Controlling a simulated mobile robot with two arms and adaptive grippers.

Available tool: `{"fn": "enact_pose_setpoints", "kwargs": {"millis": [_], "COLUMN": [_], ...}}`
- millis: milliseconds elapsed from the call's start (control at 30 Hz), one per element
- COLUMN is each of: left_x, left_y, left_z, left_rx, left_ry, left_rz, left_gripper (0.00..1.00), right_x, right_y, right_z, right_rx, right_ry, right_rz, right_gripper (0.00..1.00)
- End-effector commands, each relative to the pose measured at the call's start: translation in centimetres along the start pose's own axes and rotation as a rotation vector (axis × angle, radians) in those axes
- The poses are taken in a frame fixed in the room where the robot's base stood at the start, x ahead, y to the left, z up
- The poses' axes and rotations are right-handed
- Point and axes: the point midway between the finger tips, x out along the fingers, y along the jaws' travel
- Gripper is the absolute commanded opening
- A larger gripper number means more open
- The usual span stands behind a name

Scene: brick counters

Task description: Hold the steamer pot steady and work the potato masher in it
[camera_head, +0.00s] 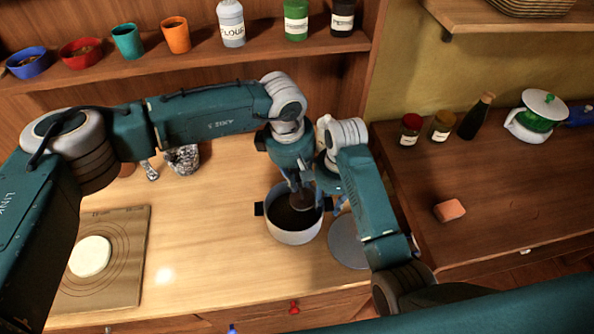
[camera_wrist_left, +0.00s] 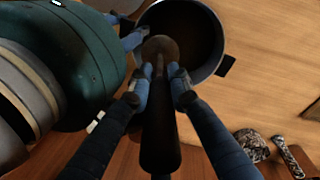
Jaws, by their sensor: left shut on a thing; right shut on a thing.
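The steamer pot (camera_head: 292,238) is pale grey with dark side handles and a dark inside. It stands upright on the wooden counter, and also shows in the left wrist view (camera_wrist_left: 206,70). My left gripper (camera_head: 298,184) is above the pot, its blue fingers (camera_wrist_left: 161,80) shut on the dark potato masher (camera_wrist_left: 160,135). The masher's round head (camera_wrist_left: 160,48) points down at the pot's opening; its depth inside is unclear. My right gripper (camera_head: 328,200) is shut on the pot's right side; its fingers partly hide the handle there.
A grey round lid (camera_head: 347,243) lies right of the pot, partly under my right arm. A board with pale dough (camera_head: 90,256) is at the left. Patterned items (camera_head: 183,158) stand behind. A sponge (camera_head: 449,210) and jars (camera_head: 410,130) are on the right counter.

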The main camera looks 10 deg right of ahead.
Motion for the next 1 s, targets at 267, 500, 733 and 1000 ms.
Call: {"fn": "enact_pose_setpoints", "kwargs": {"millis": [267,500,733,1000], "left_x": [2.7,4.0,4.3,4.3], "left_y": [-0.4,-0.6,-0.6,-0.6], "left_z": [-0.1,-0.1,-0.1,-0.1], "left_rx": [0.001,0.002,0.002,0.002], "left_ry": [-0.001,-0.001,-0.001,-0.001], "left_rz": [-0.002,0.000,-0.001,0.000], "left_gripper": [0.00,0.00,0.00,0.00], "right_x": [-0.1,-0.1,-0.1,-0.1], "right_y": [-0.1,-0.1,-0.1,-0.1], "right_z": [0.1,0.1,0.1,0.1], "right_rx": [0.000,0.000,0.000,0.000], "right_ry": [-0.002,-0.002,-0.002,-0.002], "right_rz": [-0.003,-0.003,-0.003,-0.003], "right_gripper": [0.00,0.00,0.00,0.00]}}
